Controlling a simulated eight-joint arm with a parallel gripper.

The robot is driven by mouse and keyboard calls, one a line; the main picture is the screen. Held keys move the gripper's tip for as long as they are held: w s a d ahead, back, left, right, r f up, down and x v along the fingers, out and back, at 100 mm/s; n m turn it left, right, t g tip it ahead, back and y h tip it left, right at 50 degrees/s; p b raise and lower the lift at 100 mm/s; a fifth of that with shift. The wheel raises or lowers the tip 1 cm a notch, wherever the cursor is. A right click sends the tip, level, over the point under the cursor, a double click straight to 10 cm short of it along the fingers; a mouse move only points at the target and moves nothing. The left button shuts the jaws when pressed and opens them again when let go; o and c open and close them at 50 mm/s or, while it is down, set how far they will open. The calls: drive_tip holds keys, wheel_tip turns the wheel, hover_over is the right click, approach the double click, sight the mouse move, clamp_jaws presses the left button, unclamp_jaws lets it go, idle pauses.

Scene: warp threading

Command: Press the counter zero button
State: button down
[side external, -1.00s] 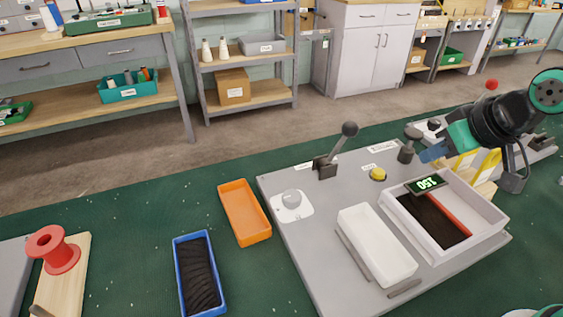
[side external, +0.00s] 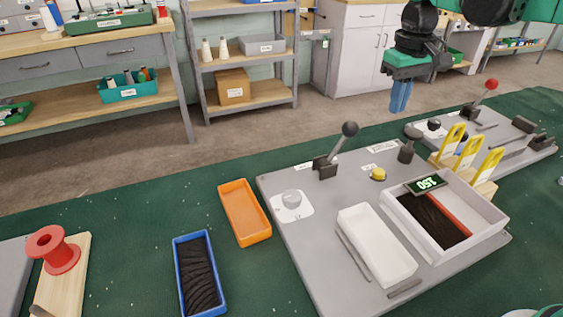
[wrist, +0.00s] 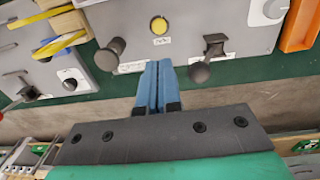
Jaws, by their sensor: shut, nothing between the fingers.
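The yellow round button (side external: 378,174) sits on the grey board (side external: 330,235), beside a small printed label. It also shows in the wrist view (wrist: 159,26), just beyond my fingertips. The counter (side external: 427,183) is a dark display with light green digits that look like 150, on the rim of the white tray with dark threads. My gripper (side external: 400,108) points down with its blue fingers together and empty. It is raised, above and behind the button in the side view, touching nothing. In the wrist view the closed fingers (wrist: 156,66) point toward the button.
A lever with a dark ball (side external: 349,130) and a dark knob (side external: 407,152) stand on either side of the button. Yellow hooked pieces (side external: 470,152) stand to the right. An empty white tray (side external: 377,246) and an orange tray (side external: 244,212) lie nearer the front.

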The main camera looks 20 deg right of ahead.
sight(378, 171)
drive_tip(key=shift+f, duration=0.1)
drive_tip(key=f, duration=1.4)
drive_tip(key=shift+w+d, duration=0.15)
drive_tip(key=shift+d, duration=0.1)
drive_tip(key=shift+f, duration=0.9)
wheel_tip(378, 171, up, 14)
drive_tip(key=shift+a+r, duration=0.25)
drive_tip(key=shift+s, duration=0.2)
